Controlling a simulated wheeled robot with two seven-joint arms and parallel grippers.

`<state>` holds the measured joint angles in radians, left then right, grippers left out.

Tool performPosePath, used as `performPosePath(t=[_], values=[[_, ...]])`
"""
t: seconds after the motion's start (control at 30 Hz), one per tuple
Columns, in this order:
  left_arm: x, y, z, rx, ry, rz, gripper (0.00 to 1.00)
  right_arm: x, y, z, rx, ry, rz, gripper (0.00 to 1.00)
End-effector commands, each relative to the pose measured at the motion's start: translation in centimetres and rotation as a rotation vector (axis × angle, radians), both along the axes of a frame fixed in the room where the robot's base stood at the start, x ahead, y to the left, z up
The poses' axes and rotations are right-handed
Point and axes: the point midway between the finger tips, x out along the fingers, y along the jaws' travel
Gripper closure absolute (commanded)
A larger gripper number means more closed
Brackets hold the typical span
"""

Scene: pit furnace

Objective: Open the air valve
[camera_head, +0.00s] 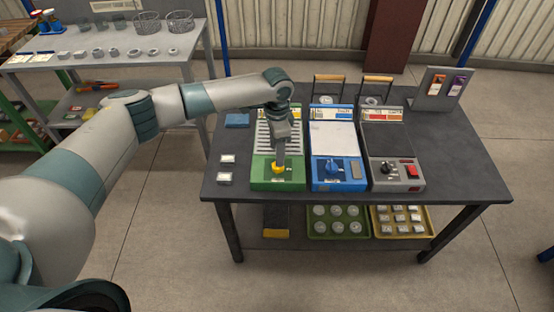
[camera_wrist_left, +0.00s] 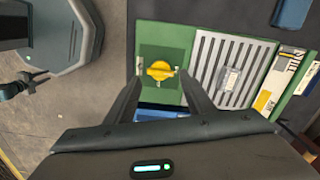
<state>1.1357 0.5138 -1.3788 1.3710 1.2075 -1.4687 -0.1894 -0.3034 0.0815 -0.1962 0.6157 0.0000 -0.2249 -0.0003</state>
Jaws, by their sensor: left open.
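A green unit (camera_head: 262,182) with a slotted pale plate and a yellow knob (camera_head: 278,168) stands on the left of the dark bench. Next to it is a blue unit (camera_head: 325,181) with a blue knob (camera_head: 332,168). Their labels are too small to read, so I cannot tell which one is marked air. My left gripper (camera_head: 280,158) is open above the yellow knob. In the left wrist view the yellow knob (camera_wrist_left: 160,70) lies between the two fingertips (camera_wrist_left: 160,76), with a finger on each side; contact is not clear. My right gripper is out of view.
A dark unit (camera_head: 393,176) with a black knob and red switch stands right of the blue one. Two wooden-handled baskets (camera_head: 328,90) are behind. Small pale blocks (camera_head: 226,159) lie at the bench's left edge. A grey side table (camera_head: 120,66) is at back left.

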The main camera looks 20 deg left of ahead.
Motion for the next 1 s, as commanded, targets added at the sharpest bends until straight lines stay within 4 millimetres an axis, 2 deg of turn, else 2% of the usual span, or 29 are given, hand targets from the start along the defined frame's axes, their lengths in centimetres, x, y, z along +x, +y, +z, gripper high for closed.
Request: performPosePath(t=[0.1, 0.33, 0.5, 0.8, 0.83, 0.93, 1.0], values=[[-0.1, 0.0, -2.0, 0.001, 0.002, 0.001, 0.51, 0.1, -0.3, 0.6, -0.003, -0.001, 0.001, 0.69], [0.0, 0.0, -4.9, 0.0, 0.001, 0.001, 0.51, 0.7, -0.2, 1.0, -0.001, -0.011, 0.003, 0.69], [0.0, 0.0, -5.8, -0.001, -0.001, 0.001, 0.51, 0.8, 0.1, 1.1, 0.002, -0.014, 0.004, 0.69], [0.0, 0.0, -5.9, 0.0, 0.0, 0.001, 0.51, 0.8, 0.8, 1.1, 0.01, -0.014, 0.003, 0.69], [0.0, 0.0, -5.9, 0.0, 0.0, 0.001, 0.56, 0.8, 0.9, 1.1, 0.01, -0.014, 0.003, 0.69], [0.0, 0.0, -5.9, 0.0, 0.0, 0.001, 0.8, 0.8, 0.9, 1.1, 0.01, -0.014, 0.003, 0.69], [0.0, 0.0, -5.9, 0.001, -0.001, 0.001, 0.81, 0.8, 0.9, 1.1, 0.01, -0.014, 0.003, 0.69]])
